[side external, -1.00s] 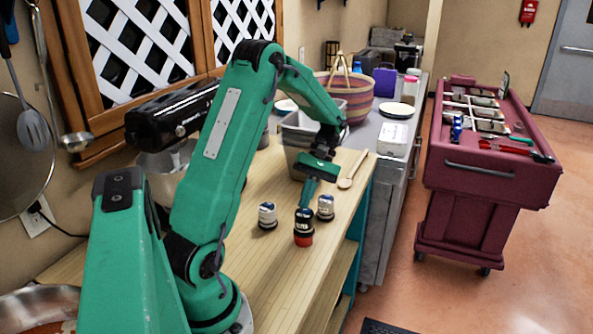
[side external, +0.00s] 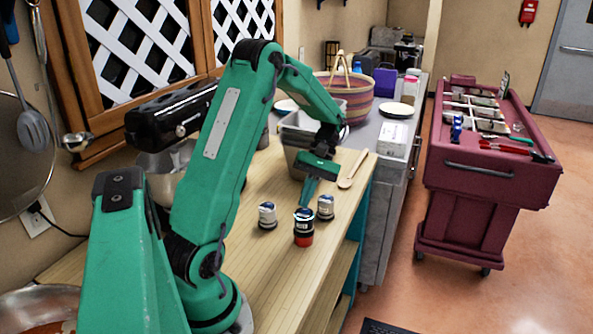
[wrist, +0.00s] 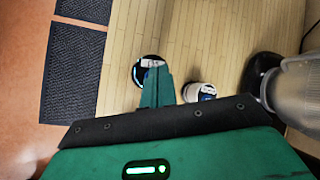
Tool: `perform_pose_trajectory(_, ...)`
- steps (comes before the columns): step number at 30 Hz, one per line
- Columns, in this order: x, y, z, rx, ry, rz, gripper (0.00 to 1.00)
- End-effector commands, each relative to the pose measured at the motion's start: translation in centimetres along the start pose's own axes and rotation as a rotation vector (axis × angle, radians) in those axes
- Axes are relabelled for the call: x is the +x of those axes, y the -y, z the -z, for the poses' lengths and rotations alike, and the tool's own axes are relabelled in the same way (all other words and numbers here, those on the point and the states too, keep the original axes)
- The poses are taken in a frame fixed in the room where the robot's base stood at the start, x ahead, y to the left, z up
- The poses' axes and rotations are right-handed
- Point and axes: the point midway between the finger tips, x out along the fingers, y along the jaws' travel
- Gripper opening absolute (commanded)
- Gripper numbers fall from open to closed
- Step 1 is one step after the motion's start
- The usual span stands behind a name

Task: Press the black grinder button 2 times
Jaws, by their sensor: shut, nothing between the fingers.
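The black grinder (side external: 303,228), dark with a white label and a red lower band, stands upright near the counter's front edge. Part of its blue-and-white top shows. My gripper (side external: 304,205) is shut and empty, pointing down at this top from just above. I cannot tell whether the fingertips touch it. In the wrist view my closed green fingers (wrist: 154,72) cover part of the black grinder's round top (wrist: 138,72). The button itself is not clearly visible.
Two white-labelled jars stand close by, one to the left (side external: 267,216) and one to the right (side external: 325,207). Bare wooden counter (side external: 255,285) is in front.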

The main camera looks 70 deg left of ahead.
Motion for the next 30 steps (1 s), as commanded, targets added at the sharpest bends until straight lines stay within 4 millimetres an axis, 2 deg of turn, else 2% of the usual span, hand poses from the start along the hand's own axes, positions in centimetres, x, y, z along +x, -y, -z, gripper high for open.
perform_pose_trajectory(20, -0.8, 0.4, -0.5, 0.0, -0.001, -0.001, 0.0)
perform_pose_trajectory(30, -2.5, 1.2, -1.4, 0.0, -0.001, -0.001, 0.0)
